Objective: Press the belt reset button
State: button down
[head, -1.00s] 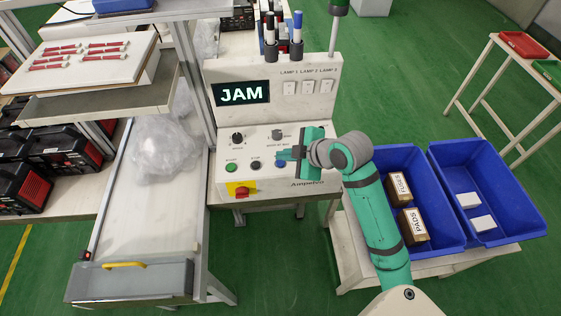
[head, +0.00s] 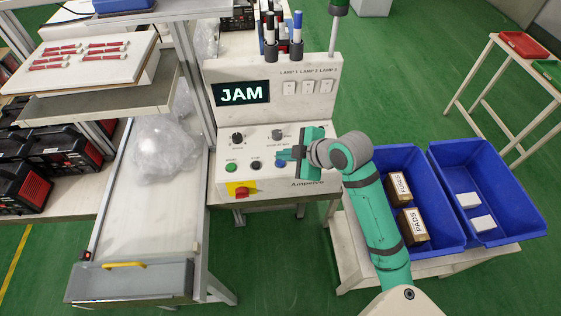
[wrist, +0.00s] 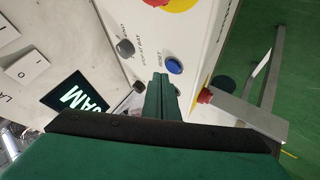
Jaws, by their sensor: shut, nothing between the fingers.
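The blue reset button (head: 280,163) is on the sloped front of the white control panel (head: 222,190), right of a black and a green button. In the wrist view the blue button (wrist: 174,66) lies just beyond my fingertips and a little to their right, with a label that seems to read RESET beside it. My gripper (head: 282,155) is shut and empty, its fingertips close to the button. It also shows in the wrist view (wrist: 160,77). I cannot tell whether they touch. The panel's display (head: 241,93) reads JAM.
A green button (head: 231,168), a black button (head: 256,165), a black knob (head: 237,138) and a red switch on yellow (head: 242,191) are near on the panel. A conveyor (head: 140,215) with a clear plastic bag (head: 163,147) is at left. Blue bins (head: 450,165) stand at right.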

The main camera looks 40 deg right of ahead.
aim_at(284, 166)
jog(key=shift+f, duration=0.1)
jog(key=shift+f, duration=0.35)
jog(key=shift+w+f, duration=0.1)
jog(key=shift+f, duration=0.3)
dwell(0.9)
jog(key=shift+r, duration=0.6)
jog(key=shift+s+d+r, duration=0.1)
jog(key=shift+s+r, duration=0.15)
jog(key=shift+r, duration=2.5)
jog(key=shift+w, duration=0.1)
